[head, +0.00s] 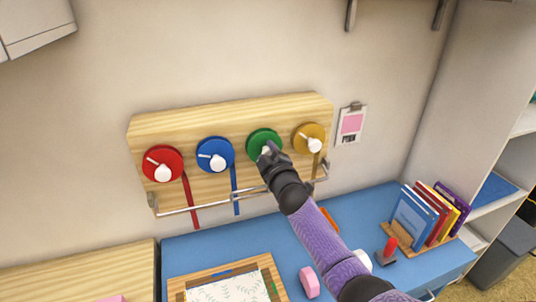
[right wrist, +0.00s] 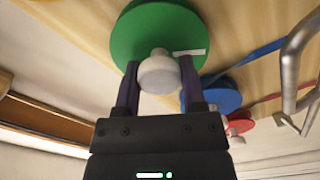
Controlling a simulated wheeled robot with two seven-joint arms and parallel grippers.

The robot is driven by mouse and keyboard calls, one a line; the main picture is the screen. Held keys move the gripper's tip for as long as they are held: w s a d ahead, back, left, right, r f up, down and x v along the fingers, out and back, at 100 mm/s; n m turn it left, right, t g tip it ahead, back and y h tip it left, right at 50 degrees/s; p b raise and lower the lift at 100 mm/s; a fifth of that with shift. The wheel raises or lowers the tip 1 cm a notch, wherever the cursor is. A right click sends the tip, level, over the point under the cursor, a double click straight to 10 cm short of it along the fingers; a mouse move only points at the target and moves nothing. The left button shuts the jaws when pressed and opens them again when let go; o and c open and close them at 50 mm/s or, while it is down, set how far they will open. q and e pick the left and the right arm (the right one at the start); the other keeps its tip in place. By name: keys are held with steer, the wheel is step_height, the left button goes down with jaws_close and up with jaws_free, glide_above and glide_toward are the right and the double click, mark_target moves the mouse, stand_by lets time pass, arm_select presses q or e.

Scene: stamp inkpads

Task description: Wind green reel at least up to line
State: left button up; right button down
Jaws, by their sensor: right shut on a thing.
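The green reel (head: 261,137) is mounted on a wooden wall board (head: 185,122), between the blue and yellow reels. It fills the top of the right wrist view (right wrist: 140,35), with a white stripe at its edge. My right gripper (head: 268,153) is at the reel's lower part. In the right wrist view its two fingers are shut on the reel's white knob (right wrist: 159,74). Any ribbon under the green reel is hidden by my arm in the head view. I cannot make out a line for it. My left gripper is not in view.
Red (head: 160,156), blue (head: 213,148) and yellow (head: 309,131) reels flank it, each with a white crank and hanging ribbon. A metal rail (head: 195,207) runs along the board's bottom front. The blue desk (head: 215,252) below holds books (head: 425,215) and a wooden tray (head: 180,288).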

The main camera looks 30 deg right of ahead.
steer(key=n, duration=0.3)
steer(key=shift+f, duration=0.15)
steer(key=shift+n, duration=1.2)
steer(key=shift+c, duration=1)
jaws_free()
steer(key=p+v, duration=0.1)
steer(key=v, duration=0.9)
